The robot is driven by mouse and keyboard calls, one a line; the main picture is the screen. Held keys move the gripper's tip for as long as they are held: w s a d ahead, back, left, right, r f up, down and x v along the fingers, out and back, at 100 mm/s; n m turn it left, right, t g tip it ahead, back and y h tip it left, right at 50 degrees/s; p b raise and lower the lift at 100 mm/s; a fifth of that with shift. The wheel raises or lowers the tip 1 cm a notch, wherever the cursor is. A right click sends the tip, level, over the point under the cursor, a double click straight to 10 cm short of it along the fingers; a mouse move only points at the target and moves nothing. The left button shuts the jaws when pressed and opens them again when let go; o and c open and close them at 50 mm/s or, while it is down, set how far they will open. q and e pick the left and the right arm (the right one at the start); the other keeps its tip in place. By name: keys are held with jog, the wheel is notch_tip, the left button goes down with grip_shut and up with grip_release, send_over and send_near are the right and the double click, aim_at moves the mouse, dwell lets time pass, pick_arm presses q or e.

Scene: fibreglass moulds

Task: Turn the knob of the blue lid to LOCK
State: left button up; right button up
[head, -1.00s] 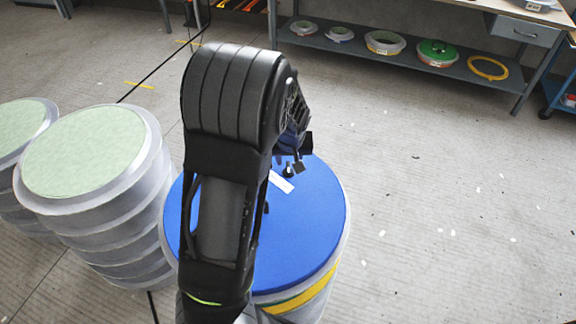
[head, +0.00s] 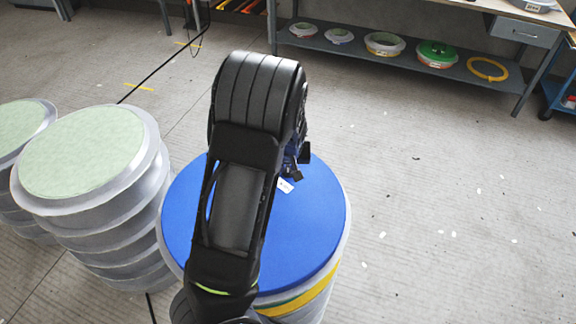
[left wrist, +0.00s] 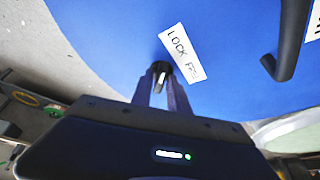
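The blue lid (head: 318,212) lies flat on a round grey drum in front of me. In the left wrist view the lid (left wrist: 120,30) fills the upper part. A small black knob (left wrist: 160,70) with a light pointer mark sits beside a white label (left wrist: 184,52) reading LOCK and a partly readable second word. My left gripper (left wrist: 162,84) is at the knob, one finger on each side. I cannot tell whether the fingers touch it. In the head view my left gripper (head: 296,174) is over the lid, mostly hidden by my arm. My right gripper is out of view.
A black bent handle (left wrist: 287,45) stands on the lid near the knob. Drums with pale green tops (head: 85,150) stand to the left. A shelf bench (head: 400,55) with several ring-shaped moulds is at the back. The floor to the right is mostly clear.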

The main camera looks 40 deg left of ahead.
pick_arm(q)
grip_shut()
jog(key=shift+f+m+b, duration=0.15)
jog(key=shift+m+b, duration=0.15)
jog(key=shift+b, duration=0.05)
jog(key=shift+o, duration=1.8)
grip_release()
jog(key=shift+r, duration=0.25)
